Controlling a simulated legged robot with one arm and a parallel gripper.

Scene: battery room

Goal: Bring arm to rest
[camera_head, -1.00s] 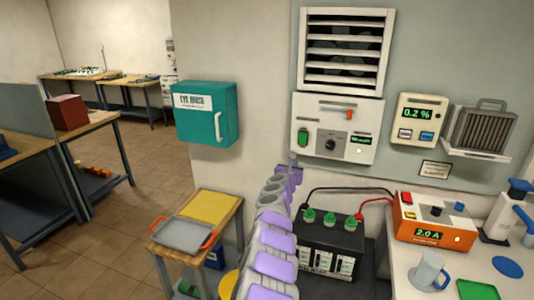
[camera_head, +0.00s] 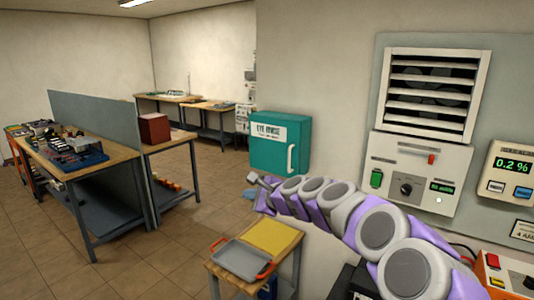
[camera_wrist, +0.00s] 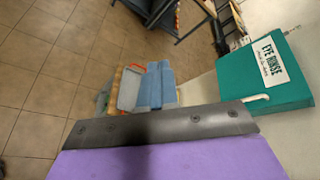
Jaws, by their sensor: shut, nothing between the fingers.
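My arm, purple and grey, reaches from the lower right of the head view toward the left. My gripper (camera_head: 256,181) is at its far end, in the air in front of the left side of the teal eye rinse box and above the small wooden stand. It is shut and empty. The wrist view shows grey and purple parts of my own arm across the bottom, with the stand and box beyond them.
The teal eye rinse box (camera_head: 281,143) hangs on the wall, also in the wrist view (camera_wrist: 265,75). A grey tray (camera_head: 242,258) with orange handles and a yellow pad (camera_head: 271,236) lie on the stand. Workbenches (camera_head: 75,172) stand left; tiled floor (camera_head: 188,232) between is open.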

